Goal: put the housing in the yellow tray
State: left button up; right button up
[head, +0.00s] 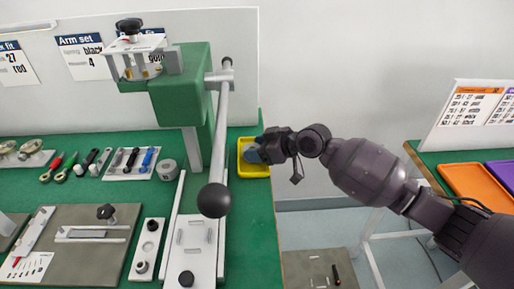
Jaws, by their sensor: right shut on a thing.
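The yellow tray (254,171) sits at the right edge of the green bench, behind the press. My right gripper (262,150) reaches in from the right and is over the tray. It is shut on a small dark blue-grey part (251,154), which seems to be the housing. The part is at or just above the tray, and I cannot tell whether it touches the tray floor. My gripper's fingers are dark and partly hide the part. My left gripper is not in view.
A green press (181,95) with a long lever and black ball (214,200) stands left of the tray. Tools and fixtures lie on the bench further left. An orange tray (480,186) lies on a separate table at the right, across a gap.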

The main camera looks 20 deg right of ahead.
jog(key=shift+r, duration=0.15)
jog(key=o, duration=1)
jog(key=shift+r, duration=0.1)
jog(key=shift+s+d+r, duration=0.15)
jog(key=shift+s+d, duration=0.05)
jog(key=shift+d, duration=0.1)
jog(key=shift+p+v, duration=0.95)
jog(key=shift+v, duration=4.65)
